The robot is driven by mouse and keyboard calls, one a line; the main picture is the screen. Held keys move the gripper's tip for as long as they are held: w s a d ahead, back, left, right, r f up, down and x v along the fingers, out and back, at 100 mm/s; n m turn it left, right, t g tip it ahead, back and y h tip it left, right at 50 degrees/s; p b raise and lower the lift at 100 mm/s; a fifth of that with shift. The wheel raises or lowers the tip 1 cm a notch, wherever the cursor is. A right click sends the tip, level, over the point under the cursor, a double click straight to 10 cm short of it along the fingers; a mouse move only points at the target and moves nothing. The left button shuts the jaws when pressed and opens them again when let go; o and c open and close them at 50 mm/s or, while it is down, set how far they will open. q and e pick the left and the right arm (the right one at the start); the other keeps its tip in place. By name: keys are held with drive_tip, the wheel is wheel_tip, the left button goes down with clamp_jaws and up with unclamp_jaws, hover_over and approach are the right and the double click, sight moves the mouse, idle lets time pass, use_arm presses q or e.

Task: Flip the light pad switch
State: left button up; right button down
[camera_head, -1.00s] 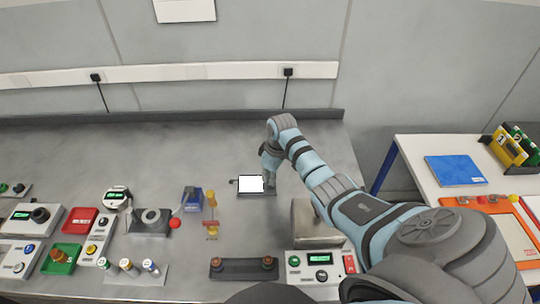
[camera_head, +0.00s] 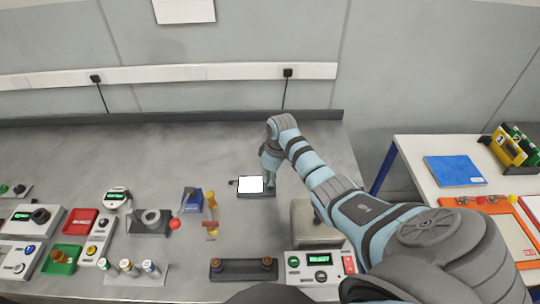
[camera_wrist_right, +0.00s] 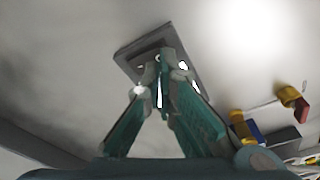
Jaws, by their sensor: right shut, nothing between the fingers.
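The light pad (camera_head: 250,184) is a small bright white panel on a dark base, on the grey bench near its middle. My right gripper (camera_head: 269,184) points down at the right edge of the pad. In the right wrist view the fingertips (camera_wrist_right: 163,66) are together and empty, in front of the pad's dark plate (camera_wrist_right: 190,52). They cover part of it, so I cannot tell whether they touch the switch. The switch itself is not clearly visible. My left gripper is in neither view.
A grey block (camera_head: 310,222) and a box with a green display (camera_head: 318,265) lie to the right and front. The bench behind the pad is clear up to its back edge.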

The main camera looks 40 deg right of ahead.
drive_tip(key=shift+f+b, duration=0.65)
drive_tip(key=shift+f, duration=0.35)
idle(0.6)
wheel_tip(320, 180, up, 7)
drive_tip(key=p, duration=0.7)
drive_tip(key=shift+r, duration=0.1)
